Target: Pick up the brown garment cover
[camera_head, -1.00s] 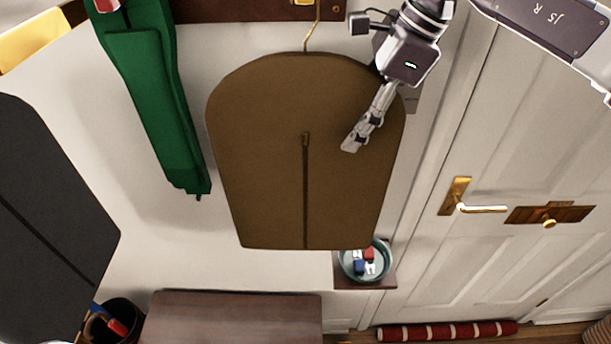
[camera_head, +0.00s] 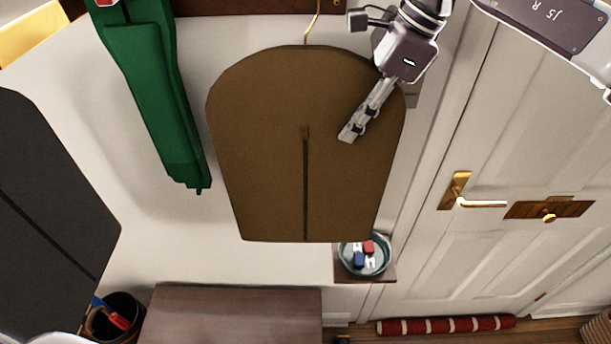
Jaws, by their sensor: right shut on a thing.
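The brown garment cover (camera_head: 270,150) hangs upright in the middle of the view, with a dark zip line down its front. Its gold hanger hook (camera_head: 313,22) rises past the top edge, so I cannot tell whether it rests on anything. My right gripper (camera_head: 350,132) comes in from the upper right and is shut on the cover near its upper right side. One finger lies across the cover's front; the other is hidden. My left gripper is not in view.
A green garment (camera_head: 150,90) hangs left of the cover, and a black garment cover (camera_head: 45,220) is at the left edge. A bench (camera_head: 235,315) and a bowl on a small shelf (camera_head: 385,277) are below. A white door (camera_head: 520,130) stands at right.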

